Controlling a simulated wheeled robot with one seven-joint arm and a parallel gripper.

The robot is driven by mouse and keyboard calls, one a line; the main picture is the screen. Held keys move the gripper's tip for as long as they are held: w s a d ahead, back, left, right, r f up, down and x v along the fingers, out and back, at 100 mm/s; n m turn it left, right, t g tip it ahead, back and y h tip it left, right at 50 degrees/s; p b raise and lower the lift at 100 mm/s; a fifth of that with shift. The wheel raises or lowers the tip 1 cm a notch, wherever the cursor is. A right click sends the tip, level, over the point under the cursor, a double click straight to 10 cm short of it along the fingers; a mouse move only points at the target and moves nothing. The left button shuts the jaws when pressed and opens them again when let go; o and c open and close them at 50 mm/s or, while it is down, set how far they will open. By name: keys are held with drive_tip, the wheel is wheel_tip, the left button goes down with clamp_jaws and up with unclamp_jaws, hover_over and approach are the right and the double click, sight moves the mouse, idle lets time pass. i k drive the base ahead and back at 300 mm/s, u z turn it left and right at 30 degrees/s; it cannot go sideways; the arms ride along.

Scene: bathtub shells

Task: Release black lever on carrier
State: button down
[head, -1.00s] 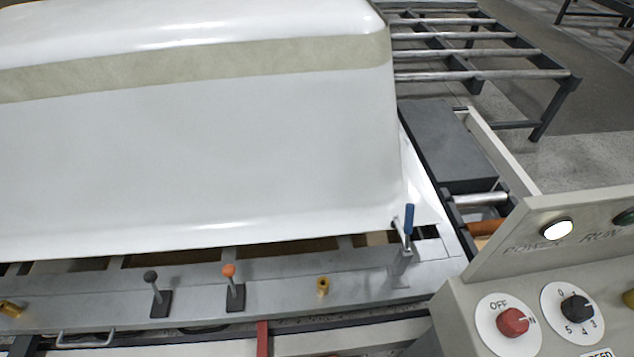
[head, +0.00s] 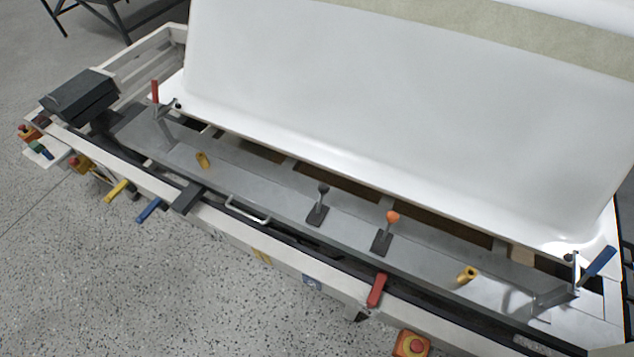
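The carrier (head: 272,186) is a long grey metal frame under a white bathtub shell (head: 400,95). The black lever (head: 321,196) has a dark ball knob and stands upright on a small black base plate near the middle of the carrier's front beam. To its right is a similar lever with an orange knob (head: 392,218). My gripper is not in the head view, so I cannot see its state.
Toggle clamps with a red handle (head: 155,92) and a blue handle (head: 599,262) sit at the carrier's ends. Along the front rail are a grab handle (head: 247,209), a red lever (head: 377,289), and yellow (head: 117,191) and blue (head: 149,209) handles. Speckled floor (head: 150,290) in front is clear.

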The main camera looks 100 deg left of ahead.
sight(323, 188)
drive_tip(key=u, duration=4)
drive_tip(key=k, duration=1.15)
drive_tip(key=z, duration=0.85)
drive_tip(key=i, duration=0.75)
drive_tip(key=u, duration=0.05)
